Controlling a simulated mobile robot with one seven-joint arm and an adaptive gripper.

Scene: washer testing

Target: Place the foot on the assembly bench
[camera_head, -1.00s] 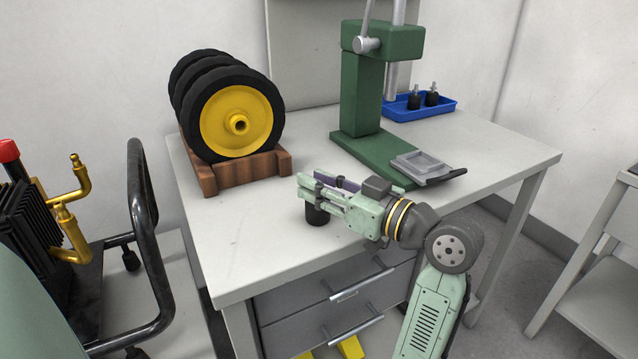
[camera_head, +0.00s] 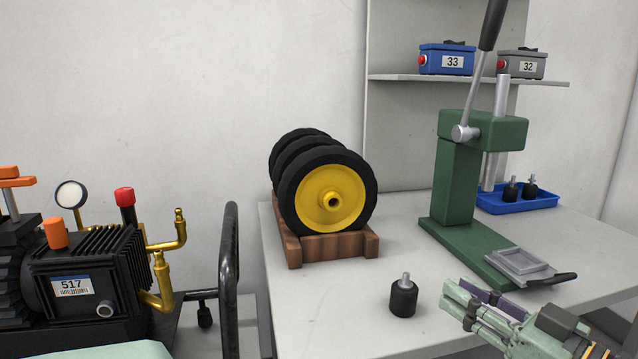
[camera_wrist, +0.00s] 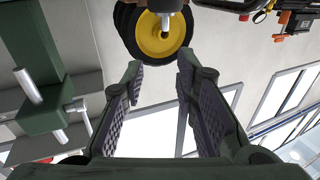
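The foot (camera_head: 403,298) is a short black cylinder with a metal stud on top. It stands upright and free on the grey assembly bench (camera_head: 300,325), near the front, right of the wheels. My gripper (camera_head: 460,300) is just right of the foot, apart from it, in the head view. In the wrist view my gripper (camera_wrist: 160,64) has its fingers spread with nothing between them. A dark piece with a metal end, likely the foot (camera_wrist: 166,6), shows at the top edge there, beyond the fingertips and in front of a yellow-hubbed wheel.
Several yellow-hubbed wheels (camera_head: 330,195) sit in a wooden rack (camera_head: 330,250). A green lever press (camera_head: 455,180) stands right, with a grey tray (camera_head: 520,265) before it. Two more feet stand in a blue tray (camera_head: 540,203) behind. A compressor (camera_head: 80,285) is at left.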

